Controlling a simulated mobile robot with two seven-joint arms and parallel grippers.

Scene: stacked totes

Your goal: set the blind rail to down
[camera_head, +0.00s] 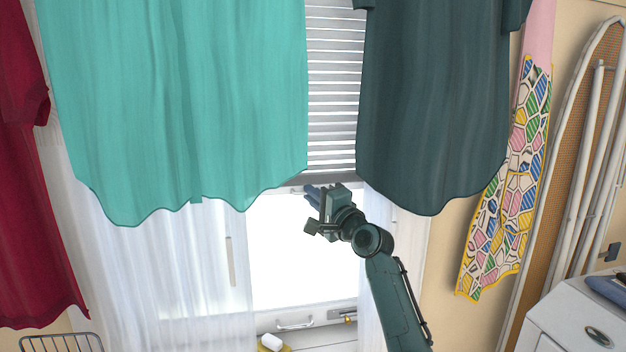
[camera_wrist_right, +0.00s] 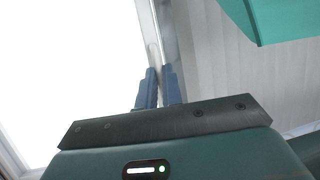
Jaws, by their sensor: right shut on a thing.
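The blind (camera_head: 335,95) has grey-white slats and hangs between two garments, covering the upper part of the window. In the right wrist view, my two blue fingers (camera_wrist_right: 159,88) close around the thin rail (camera_wrist_right: 153,35), which runs up the picture. Much of the blind is hidden behind the garments. My left gripper is not in view.
A turquoise garment (camera_head: 180,100) and a dark teal garment (camera_head: 435,100) hang close in front of the window. Sheer curtains (camera_head: 190,280) hang at left. The bright pane (camera_head: 300,250) below the rail is clear down to the sill. An ironing board (camera_head: 585,130) stands at right.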

